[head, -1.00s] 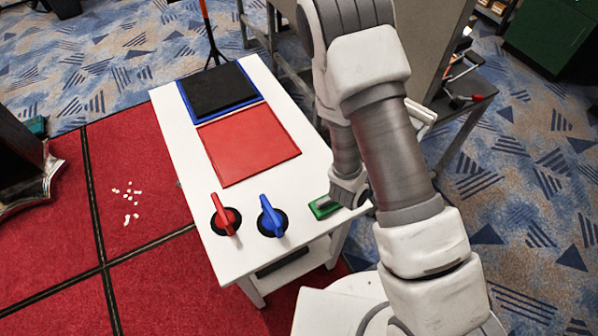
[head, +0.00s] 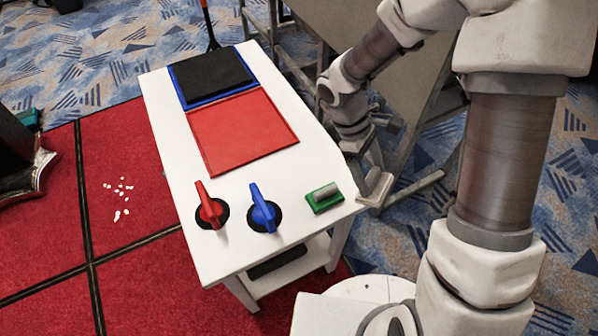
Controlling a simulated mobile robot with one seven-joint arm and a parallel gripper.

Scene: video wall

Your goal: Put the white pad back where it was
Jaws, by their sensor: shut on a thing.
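My gripper (head: 364,158) hangs just off the right edge of the white table (head: 300,165), pointing down. It is shut on a pale, off-white piece (head: 377,187), which looks like the white pad. The pad is tilted, beside the table's front right corner; I cannot tell whether it touches the table. On the table a black pad (head: 212,77) lies on a blue square (head: 187,99), with a red square (head: 242,130) in front of it.
A red knob (head: 210,207), a blue knob (head: 263,210) and a green block with a grey bar (head: 324,198) stand along the table's front. A grey panel on a metal frame (head: 395,75) is close behind my gripper. The table's right strip is bare.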

